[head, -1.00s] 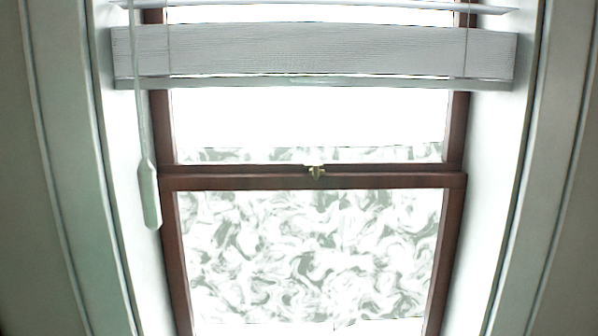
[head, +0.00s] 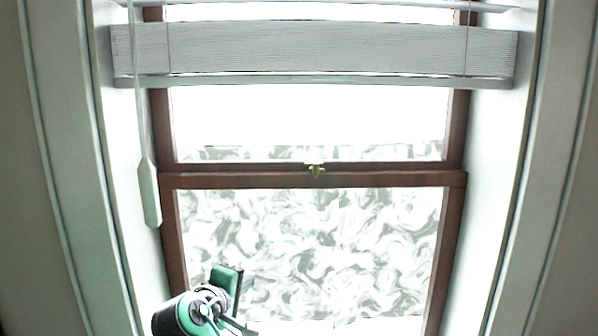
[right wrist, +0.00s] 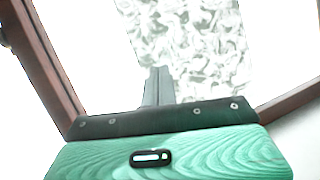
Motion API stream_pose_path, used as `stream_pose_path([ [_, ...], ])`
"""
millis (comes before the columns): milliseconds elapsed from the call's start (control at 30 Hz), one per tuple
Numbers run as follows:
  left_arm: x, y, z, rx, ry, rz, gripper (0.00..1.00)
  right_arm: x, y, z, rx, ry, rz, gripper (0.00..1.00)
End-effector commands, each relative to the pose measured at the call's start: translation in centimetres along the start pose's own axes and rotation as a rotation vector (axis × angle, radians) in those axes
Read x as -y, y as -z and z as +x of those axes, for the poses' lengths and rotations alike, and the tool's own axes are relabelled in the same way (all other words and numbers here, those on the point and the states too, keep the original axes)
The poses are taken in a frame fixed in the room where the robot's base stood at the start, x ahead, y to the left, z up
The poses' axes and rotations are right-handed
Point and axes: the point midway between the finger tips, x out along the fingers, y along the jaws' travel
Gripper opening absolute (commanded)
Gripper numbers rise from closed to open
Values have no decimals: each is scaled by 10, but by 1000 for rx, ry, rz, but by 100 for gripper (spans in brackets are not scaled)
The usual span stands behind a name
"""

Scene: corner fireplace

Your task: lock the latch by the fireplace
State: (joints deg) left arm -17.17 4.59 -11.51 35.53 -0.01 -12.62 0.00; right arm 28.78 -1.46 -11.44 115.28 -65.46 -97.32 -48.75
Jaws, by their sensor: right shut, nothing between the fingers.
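The latch (head: 316,170) is a small brass-coloured fitting at the middle of the brown rail between the upper and lower window panes in the head view. It is too small to tell whether it is locked. My right gripper (head: 239,287), green and black, is at the bottom of the head view, below and left of the latch and well apart from it. In the right wrist view its fingers (right wrist: 157,86) are together, empty, pointing towards the patterned pane. The latch cannot be made out there. My left gripper is not in view.
A pale blind slat (head: 315,52) spans the window above the latch. A pale wand (head: 151,195) hangs at the left side. The brown frame (head: 453,215) and white side walls bound the recess. The space before the lower patterned pane (head: 340,250) is mostly clear.

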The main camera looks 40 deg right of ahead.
Motion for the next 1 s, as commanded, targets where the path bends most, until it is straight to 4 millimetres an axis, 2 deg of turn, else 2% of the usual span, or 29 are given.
stream_pose_path([
  [33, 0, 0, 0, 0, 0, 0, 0, -20, 5, -4, 20, -32, 0, 0],
  [300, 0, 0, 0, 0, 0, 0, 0, -116, 14, -35, 162, -178, -24, 0],
  [500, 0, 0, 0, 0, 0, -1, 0, -174, 11, -61, 268, -249, -32, 0],
  [700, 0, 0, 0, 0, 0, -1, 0, -208, 6, -81, 338, -286, -34, 0],
  [833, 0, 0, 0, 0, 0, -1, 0, -217, 4, -86, 358, -294, -34, 0],
  [1000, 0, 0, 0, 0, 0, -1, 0, -219, 4, -88, 364, -296, -34, 0],
])
